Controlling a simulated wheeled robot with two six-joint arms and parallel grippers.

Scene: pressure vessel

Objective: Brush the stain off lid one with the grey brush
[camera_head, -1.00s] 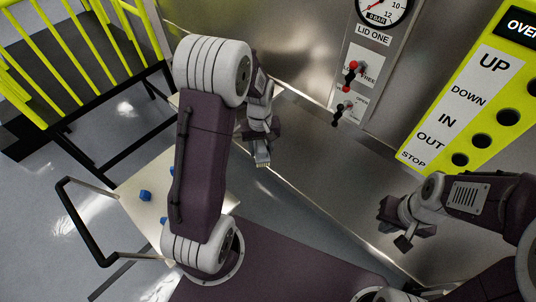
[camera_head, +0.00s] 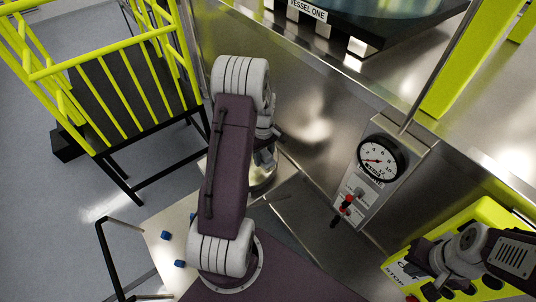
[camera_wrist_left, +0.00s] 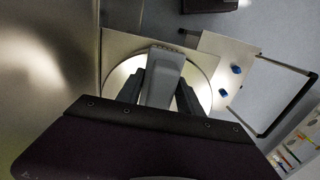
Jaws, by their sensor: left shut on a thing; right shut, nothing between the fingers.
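My left gripper (camera_head: 268,158) is mostly hidden behind its own arm in the head view. In the left wrist view it (camera_wrist_left: 160,90) is shut on a grey block-like tool, the grey brush (camera_wrist_left: 163,78), whose bristles are not clear. A round, shiny, pale disc (camera_wrist_left: 202,88) lies beyond the brush; part of it shows in the head view (camera_head: 264,182). I cannot tell whether this disc is lid one, or whether the brush touches it. No stain is visible. My right gripper (camera_head: 430,290) is shut and empty, at the lower right before the yellow control panel.
Vessel one (camera_head: 372,12) stands at the top, behind a steel wall. A gauge (camera_head: 381,158) with red and black levers (camera_head: 346,204) is right of centre. A yellow railing (camera_head: 110,75) is at the left. A pale board (camera_head: 165,222) with blue pieces (camera_head: 166,235) has a black handle (camera_head: 108,260).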

